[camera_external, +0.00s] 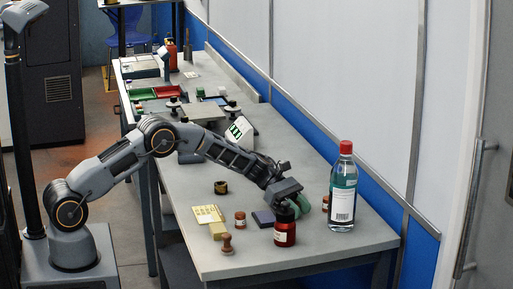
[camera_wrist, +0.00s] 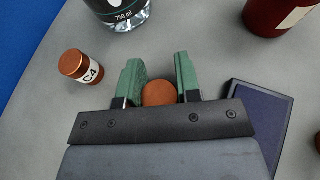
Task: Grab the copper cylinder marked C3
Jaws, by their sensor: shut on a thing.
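My gripper (camera_wrist: 160,78) has green fingers on either side of a copper cylinder (camera_wrist: 159,93) and is shut on it. Only the round copper end of that cylinder shows; no mark can be read on it. A second copper cylinder with a white label reading C4 (camera_wrist: 81,67) stands apart to the left in the wrist view. In the external view my gripper (camera_external: 300,204) is low over the near part of the bench, and the held cylinder is hidden there. Another small copper cylinder with a pale label (camera_external: 240,219) stands to the left, its mark too small to read.
A clear bottle with a red cap (camera_external: 343,190) stands right of my gripper. A dark red jar (camera_external: 285,232) stands just in front of it. A dark blue flat box (camera_wrist: 258,112) lies close by. A wooden stamp (camera_external: 227,244) and yellow card (camera_external: 207,214) are farther left.

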